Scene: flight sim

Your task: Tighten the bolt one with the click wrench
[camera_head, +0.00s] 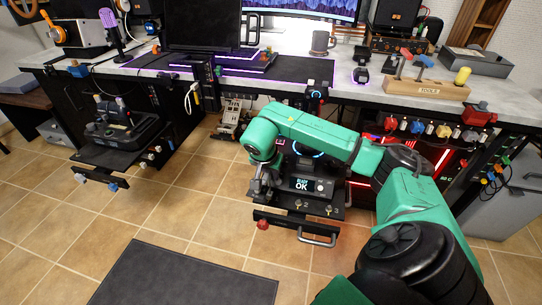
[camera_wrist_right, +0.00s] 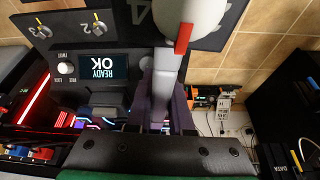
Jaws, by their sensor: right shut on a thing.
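My right gripper (camera_head: 262,182) reaches down at the left side of a black device whose screen (camera_head: 302,185) reads READY OK. In the right wrist view the gripper (camera_wrist_right: 163,92) is shut on a pale grey shaft with a red tab and a round white part, which looks like the click wrench (camera_wrist_right: 168,65). Its working end is not clear. Small bolts (camera_head: 297,203) stand on the black plate before the device. In the wrist view bolts (camera_wrist_right: 98,24) sit beside numbers; which is bolt one I cannot tell. My left gripper is out of view.
A metal handle (camera_head: 317,238) and a red knob (camera_head: 263,224) are at the plate's front. A similar black stand (camera_head: 120,155) is at the left. The desk (camera_head: 345,92) with a wooden tool block (camera_head: 427,89) lies behind. A dark mat (camera_head: 183,275) lies on open floor.

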